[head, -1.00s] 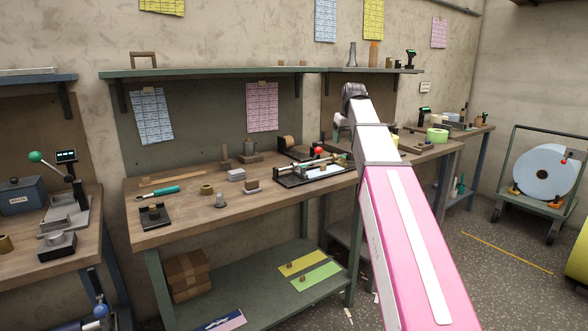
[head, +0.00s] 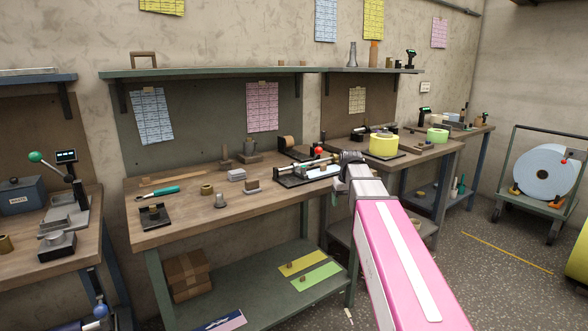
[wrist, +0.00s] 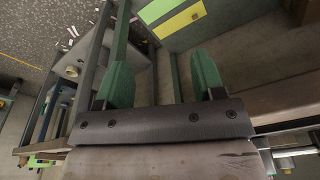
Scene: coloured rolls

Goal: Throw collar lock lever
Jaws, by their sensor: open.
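A fixture with a light rod on a dark base (head: 290,182) sits at the right end of the nearer wooden bench in the head view. A red ball knob (head: 319,150) stands up at its back; I cannot tell for sure whether it belongs to the collar lock lever. My gripper (wrist: 163,80) shows two green fingers spread apart with nothing between them in the wrist view. In the head view my arm's end is beside the fixture's right end; its fingers cannot be made out there. The fixture is not clearly visible in the wrist view.
A yellow roll (head: 384,146) stands on the bench to the right, with a lime roll (head: 437,135) beyond. A green-handled tool (head: 158,192) and small metal parts lie on the nearer bench (head: 180,226). A shelf (head: 225,70) runs above. A cart with a pale blue roll (head: 544,171) stands far right.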

